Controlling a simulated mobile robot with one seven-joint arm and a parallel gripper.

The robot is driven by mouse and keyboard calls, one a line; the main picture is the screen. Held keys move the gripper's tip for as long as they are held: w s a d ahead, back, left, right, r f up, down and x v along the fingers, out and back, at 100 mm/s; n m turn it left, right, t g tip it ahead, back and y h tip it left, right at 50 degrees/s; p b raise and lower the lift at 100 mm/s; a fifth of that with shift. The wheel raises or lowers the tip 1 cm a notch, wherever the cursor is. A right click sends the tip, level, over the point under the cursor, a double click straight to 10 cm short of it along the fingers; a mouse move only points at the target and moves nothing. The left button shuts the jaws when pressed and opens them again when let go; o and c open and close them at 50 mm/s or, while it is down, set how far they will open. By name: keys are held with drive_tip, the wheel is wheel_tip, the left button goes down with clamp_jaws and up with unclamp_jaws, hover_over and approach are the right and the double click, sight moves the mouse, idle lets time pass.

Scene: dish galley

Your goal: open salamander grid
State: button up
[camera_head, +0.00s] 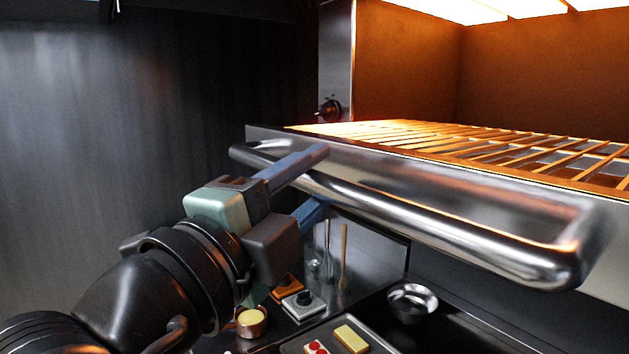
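The salamander grid (545,158) is a rack of thin bars glowing orange, inside a lit heating box at the upper right. A long shiny steel handle bar (440,226) runs along the front of the grid's metal frame. My gripper (318,182) is at the left part of this bar. One blue finger passes above the bar and the other below it, with the bar between them. The fingers stand apart; whether both touch the bar I cannot tell. The lower fingertip is partly hidden under the bar.
Below the handle, a counter holds a small metal bowl (412,301), a tray with food pieces (351,339), a copper cup (251,321) and small containers (303,304). A dark knob (329,110) sits left of the heating box. A dark metal wall fills the left.

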drive_tip(key=shift+o, duration=0.7)
drive_tip(key=b+v, duration=0.5)
drive_tip(key=v, duration=0.8)
drive_tip(key=shift+f, duration=0.15)
